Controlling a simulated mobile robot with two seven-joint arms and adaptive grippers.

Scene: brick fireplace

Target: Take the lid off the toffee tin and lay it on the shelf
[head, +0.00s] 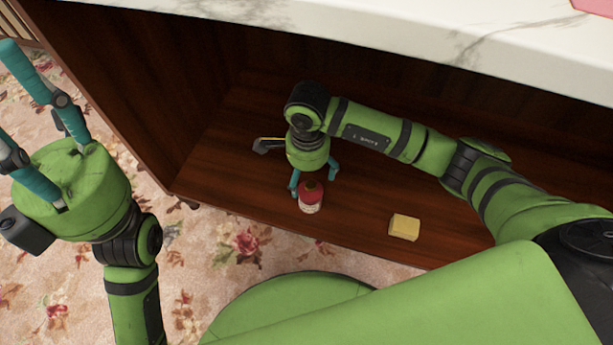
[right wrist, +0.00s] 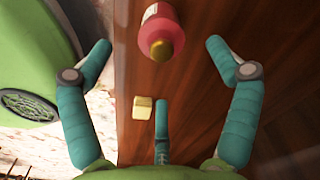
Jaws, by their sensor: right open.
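The toffee tin (head: 311,204) is small and red with a pale label. It stands on the brown wooden shelf (head: 240,190) near its front edge. The right wrist view shows the tin (right wrist: 165,25) with a gold knob (right wrist: 160,50) on its red top; the lid looks in place. My right gripper (head: 313,180) is open over the tin. In the wrist view its fingers (right wrist: 158,62) are spread around the knob and apart from the tin. My left gripper (head: 10,95) is open and empty at the upper left, away from the shelf.
A yellow block (head: 404,227) lies on the shelf to the right of the tin. A white marble slab (head: 330,30) overhangs the shelf, and a dark wooden side panel (head: 130,90) bounds it at left. Shelf space left of the tin is clear.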

